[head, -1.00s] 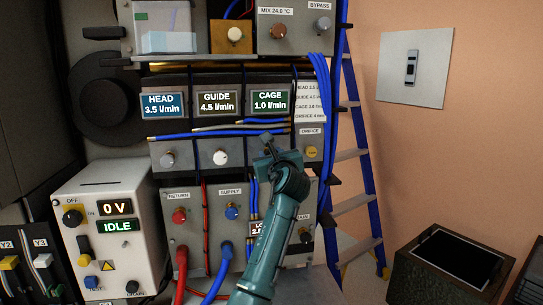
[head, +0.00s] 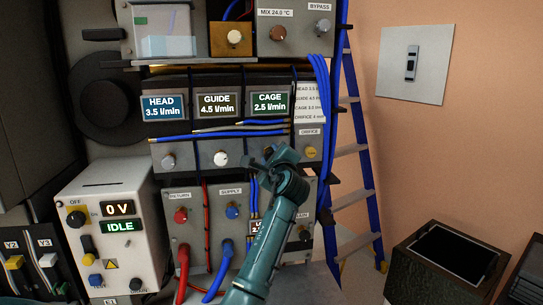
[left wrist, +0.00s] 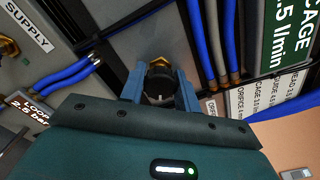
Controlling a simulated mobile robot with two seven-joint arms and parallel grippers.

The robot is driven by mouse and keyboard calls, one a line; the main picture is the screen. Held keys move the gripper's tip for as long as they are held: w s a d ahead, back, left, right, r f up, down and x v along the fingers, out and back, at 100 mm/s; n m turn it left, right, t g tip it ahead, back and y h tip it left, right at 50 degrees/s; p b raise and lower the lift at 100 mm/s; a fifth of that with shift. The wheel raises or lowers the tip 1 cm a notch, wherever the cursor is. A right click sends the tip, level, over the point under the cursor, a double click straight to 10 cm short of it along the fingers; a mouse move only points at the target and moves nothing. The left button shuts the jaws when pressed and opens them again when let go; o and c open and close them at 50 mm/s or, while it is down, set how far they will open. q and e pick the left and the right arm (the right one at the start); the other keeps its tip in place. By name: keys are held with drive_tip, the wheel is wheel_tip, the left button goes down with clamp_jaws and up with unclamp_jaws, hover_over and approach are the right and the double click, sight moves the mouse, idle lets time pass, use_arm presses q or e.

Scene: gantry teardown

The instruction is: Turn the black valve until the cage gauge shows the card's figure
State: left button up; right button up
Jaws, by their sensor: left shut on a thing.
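The cage gauge (head: 271,103) reads 2.5 l/min in the head view; part of it shows at the upper right of the left wrist view (left wrist: 292,35). The white card (head: 309,104) is right of the gauge; its small print has a cage line that looks like 3.0. My left gripper (head: 263,160) is at the valve row below the cage gauge. In the left wrist view its two blue fingers (left wrist: 160,92) are shut around the black valve (left wrist: 159,80), one on each side. In the head view the gripper hides the valve. My right gripper is not in view.
The head gauge (head: 164,107) reads 3.5 and the guide gauge (head: 217,104) 4.5 l/min. A grey knob (head: 168,161) and white knob (head: 221,159) sit to the left, a yellow orifice knob (head: 311,153) to the right. Blue hoses (head: 322,100) run close by.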

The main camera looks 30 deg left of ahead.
use_arm(q)
drive_tip(key=shift+n, duration=0.8)
drive_tip(key=o, duration=1)
drive_tip(key=b+v, duration=0.2)
drive_tip(key=v, duration=1.1)
drive_tip(key=shift+s+d, duration=0.1)
